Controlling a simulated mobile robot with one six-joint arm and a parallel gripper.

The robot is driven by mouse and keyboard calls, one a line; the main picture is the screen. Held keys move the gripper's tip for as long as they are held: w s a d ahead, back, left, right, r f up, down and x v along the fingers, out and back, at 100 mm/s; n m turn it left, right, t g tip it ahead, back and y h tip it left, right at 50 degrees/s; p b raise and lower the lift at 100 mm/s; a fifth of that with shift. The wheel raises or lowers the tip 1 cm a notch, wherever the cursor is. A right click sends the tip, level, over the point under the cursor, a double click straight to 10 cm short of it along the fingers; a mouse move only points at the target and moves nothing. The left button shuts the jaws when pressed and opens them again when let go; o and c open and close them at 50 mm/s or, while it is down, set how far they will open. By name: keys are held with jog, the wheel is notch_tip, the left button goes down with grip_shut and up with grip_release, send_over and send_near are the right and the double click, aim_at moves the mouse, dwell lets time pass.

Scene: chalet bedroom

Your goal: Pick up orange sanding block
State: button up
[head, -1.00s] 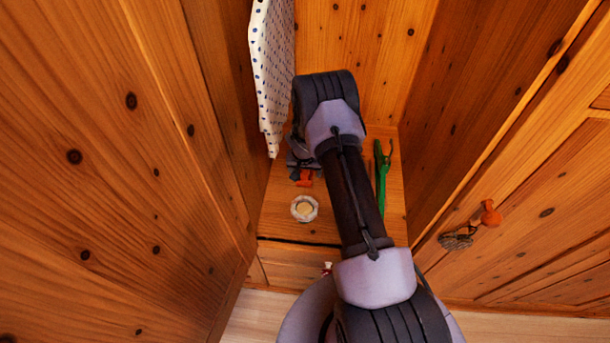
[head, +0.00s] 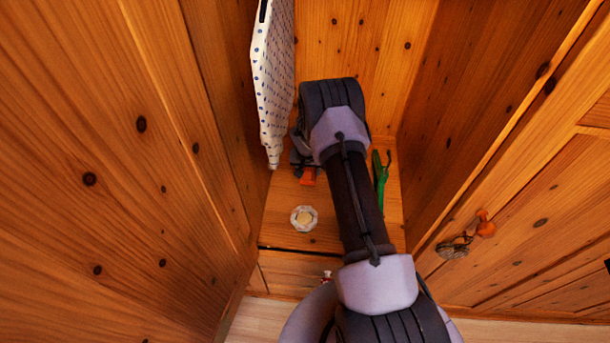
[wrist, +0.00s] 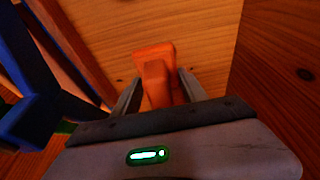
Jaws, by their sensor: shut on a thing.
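The orange sanding block (wrist: 156,62) is between the two fingers of my gripper (wrist: 158,92) in the wrist view. The fingers press on its sides, and the gripper is shut on it. In the head view a small part of the orange block (head: 307,177) shows just below my gripper (head: 303,168), inside the wooden cupboard. My arm hides most of the gripper and the block there. I cannot tell whether the block touches the cupboard floor.
The cupboard floor (head: 285,235) holds a small white round dish (head: 304,218) at the front left and a green tool (head: 380,172) at the right. A dotted white board (head: 272,85) stands at the left. Wooden walls enclose both sides closely.

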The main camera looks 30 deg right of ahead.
jog(key=w+d+b, duration=0.1)
jog(key=w+d, duration=0.1)
jog(key=d, duration=0.2)
jog(key=w+d+f+b, duration=0.1)
jog(key=w+d+b, duration=0.1)
jog(key=w+d, duration=0.1)
jog(key=w+d+b, duration=0.1)
jog(key=w+d, duration=0.1)
jog(key=d, duration=0.2)
jog(key=shift+w+d+f, duration=0.15)
jog(key=shift+w+d, duration=0.2)
jog(key=shift+w, duration=0.05)
jog(key=shift+w+d+r+b, duration=0.25)
jog(key=shift+d+b, duration=0.2)
jog(key=shift+b, duration=0.35)
jog(key=shift+d+r, duration=0.1)
jog(key=shift+r, duration=0.25)
jog(key=shift+w, duration=0.1)
